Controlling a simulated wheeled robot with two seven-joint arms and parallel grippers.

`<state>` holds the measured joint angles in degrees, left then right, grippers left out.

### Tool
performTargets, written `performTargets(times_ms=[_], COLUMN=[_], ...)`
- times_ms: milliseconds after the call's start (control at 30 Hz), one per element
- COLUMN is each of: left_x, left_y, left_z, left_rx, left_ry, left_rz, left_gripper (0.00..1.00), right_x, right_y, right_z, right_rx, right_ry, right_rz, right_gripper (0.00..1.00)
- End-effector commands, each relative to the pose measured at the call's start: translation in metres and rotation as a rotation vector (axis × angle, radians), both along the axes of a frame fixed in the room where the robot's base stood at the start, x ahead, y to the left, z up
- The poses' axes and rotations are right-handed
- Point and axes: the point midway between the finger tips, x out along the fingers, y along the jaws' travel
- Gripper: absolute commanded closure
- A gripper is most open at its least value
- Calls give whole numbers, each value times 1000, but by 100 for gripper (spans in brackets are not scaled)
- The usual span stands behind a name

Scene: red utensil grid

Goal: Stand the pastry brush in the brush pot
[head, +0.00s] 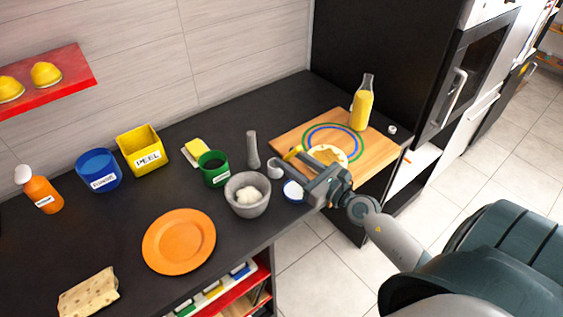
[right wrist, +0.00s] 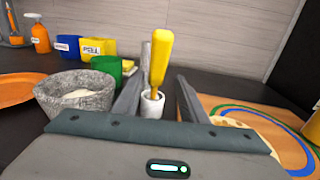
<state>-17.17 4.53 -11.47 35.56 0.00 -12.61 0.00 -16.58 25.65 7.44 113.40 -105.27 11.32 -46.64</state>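The pastry brush (right wrist: 161,55) has a thick yellow handle; this also shows in the head view (head: 291,154) beside my right gripper. Its lower end goes into a small white pot (right wrist: 152,104), which is also in the head view (head: 275,173), so its bristles are hidden. The handle leans out of the pot towards my right wrist. My right gripper (head: 294,167) is open over the counter, its fingers on either side of the brush and pot in the right wrist view (right wrist: 160,85), with gaps visible. My left gripper is not in view.
A grey mortar (head: 247,205), an upright grey pestle (head: 253,150) and a green pot (head: 214,179) stand left of the pot. A blue-rimmed white dish (head: 293,191) is close by. A wooden board (head: 296,133) with a bottle (head: 362,105) lies to the right.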

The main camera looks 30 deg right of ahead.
Motion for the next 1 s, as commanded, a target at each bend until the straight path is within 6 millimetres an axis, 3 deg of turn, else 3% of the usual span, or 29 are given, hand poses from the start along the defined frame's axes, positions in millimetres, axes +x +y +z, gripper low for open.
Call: performTargets(times_ms=[167,367,567,1000], left_x=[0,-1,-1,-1], left_y=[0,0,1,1], left_z=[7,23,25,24], left_rx=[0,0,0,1], left_ry=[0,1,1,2], left_rz=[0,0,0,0], left_gripper=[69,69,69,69], right_x=[7,28,47,49], right_y=[3,13,17,18], right_z=[5,11,7,6], right_rx=[0,1,-1,-1], right_ry=[-2,-2,0,0], right_rz=[0,0,0,0], right_gripper=[61,61,61,61])
